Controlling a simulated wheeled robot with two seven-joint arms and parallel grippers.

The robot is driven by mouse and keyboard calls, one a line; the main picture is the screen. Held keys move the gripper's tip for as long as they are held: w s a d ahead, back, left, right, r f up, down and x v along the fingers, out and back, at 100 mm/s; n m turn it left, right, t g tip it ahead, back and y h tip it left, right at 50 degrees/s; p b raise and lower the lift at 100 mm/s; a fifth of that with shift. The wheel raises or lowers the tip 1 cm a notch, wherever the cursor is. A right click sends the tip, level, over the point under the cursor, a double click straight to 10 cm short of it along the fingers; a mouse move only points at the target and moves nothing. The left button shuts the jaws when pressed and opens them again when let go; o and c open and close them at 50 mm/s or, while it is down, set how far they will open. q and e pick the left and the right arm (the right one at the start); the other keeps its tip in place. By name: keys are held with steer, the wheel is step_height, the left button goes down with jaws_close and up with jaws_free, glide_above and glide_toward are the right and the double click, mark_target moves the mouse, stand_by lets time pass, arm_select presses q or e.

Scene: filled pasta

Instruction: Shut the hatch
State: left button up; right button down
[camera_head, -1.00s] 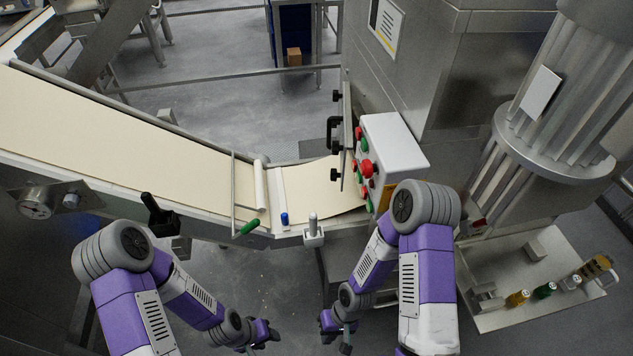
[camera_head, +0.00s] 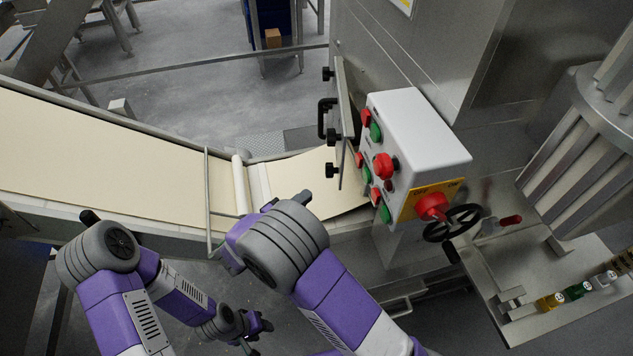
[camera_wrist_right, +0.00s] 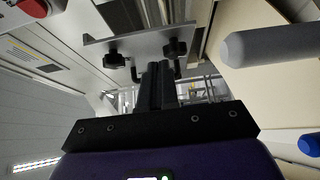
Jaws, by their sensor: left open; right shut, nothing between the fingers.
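The hatch (camera_head: 346,125) is a thin steel panel with black knobs and a black bar handle (camera_head: 324,119). In the head view it stands open, nearly edge-on, between the dough belt and the control box. In the right wrist view the hatch (camera_wrist_right: 150,43) lies ahead of my right gripper (camera_wrist_right: 160,72), which is shut and empty. Its fingers point toward the hatch's knobs; I cannot tell whether they touch. In the head view my right arm hides most of that gripper. My left gripper (camera_head: 257,332) is open and empty, low in front of the belt.
The white control box (camera_head: 418,130) with red and green buttons is right of the hatch, with a black handwheel (camera_head: 452,222) below. The dough belt (camera_head: 100,155) runs in from the left. A grey lever (camera_wrist_right: 268,45) and blue knob (camera_wrist_right: 310,144) are close right in the wrist view.

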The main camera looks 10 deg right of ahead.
steer(key=b, duration=0.1)
glide_toward(340, 171)
steer(key=x, duration=0.3)
steer(key=f+x, duration=0.1)
steer(key=x, duration=0.1)
steer(key=shift+w+a, duration=0.1)
steer(key=shift+w, duration=0.15)
steer(key=shift+w+d, duration=0.4)
steer(key=shift+d, duration=0.1)
steer(key=s+d+b, duration=0.1)
steer(key=d+b, duration=0.1)
steer(key=d, duration=0.8)
steer(key=shift+s, duration=0.3)
